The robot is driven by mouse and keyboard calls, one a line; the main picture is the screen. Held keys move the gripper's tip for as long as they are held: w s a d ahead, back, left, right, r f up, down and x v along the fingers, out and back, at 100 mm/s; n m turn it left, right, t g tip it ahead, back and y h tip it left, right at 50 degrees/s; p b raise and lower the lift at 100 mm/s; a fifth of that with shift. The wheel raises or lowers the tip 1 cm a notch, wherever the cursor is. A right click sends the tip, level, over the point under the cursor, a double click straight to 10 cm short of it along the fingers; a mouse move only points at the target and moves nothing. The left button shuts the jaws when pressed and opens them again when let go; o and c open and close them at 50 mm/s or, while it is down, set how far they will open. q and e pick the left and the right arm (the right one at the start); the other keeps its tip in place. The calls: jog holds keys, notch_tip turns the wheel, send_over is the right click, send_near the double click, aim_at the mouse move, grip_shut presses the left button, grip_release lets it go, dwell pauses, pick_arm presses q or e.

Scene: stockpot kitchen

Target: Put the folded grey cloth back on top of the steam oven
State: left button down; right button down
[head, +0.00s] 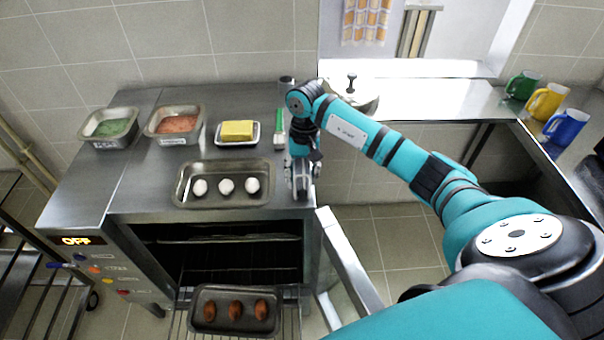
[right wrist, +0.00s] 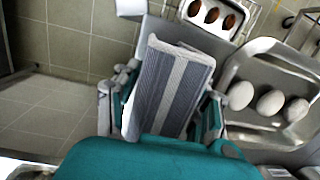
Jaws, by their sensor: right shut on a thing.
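The folded grey cloth (right wrist: 172,90), striped with lighter bands, shows in the right wrist view between the two fingers of my right gripper (right wrist: 168,112). The gripper is shut on it. In the head view my right gripper (head: 302,185) points down at the right front edge of the steam oven's steel top (head: 140,180); the cloth is hard to make out there. The oven's front is open, with dark rack levels inside and a lit OFF display. My left gripper is not in view.
A tray of white eggs (head: 181,196) lies just left of my right gripper. Behind it are butter (head: 237,131), a green-handled brush (head: 279,128) and two food pans (head: 110,143). The oven door (head: 345,262) stands open.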

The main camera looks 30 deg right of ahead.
jog(key=shift+f, duration=0.1)
jog(key=c, duration=0.7)
grip_release()
jog(key=shift+r, duration=0.3)
jog(key=r+b, duration=0.1)
jog(key=r, duration=0.2)
jog(key=r+b, duration=0.1)
jog(key=r, duration=0.3)
jog(key=w+d+r+b, duration=0.1)
jog(key=r, duration=0.2)
jog(key=shift+r+b, duration=0.2)
jog(key=shift+b, duration=0.1)
jog(key=shift+d+r, duration=0.15)
jog(key=shift+r, duration=0.45)
jog(key=shift+f, duration=0.1)
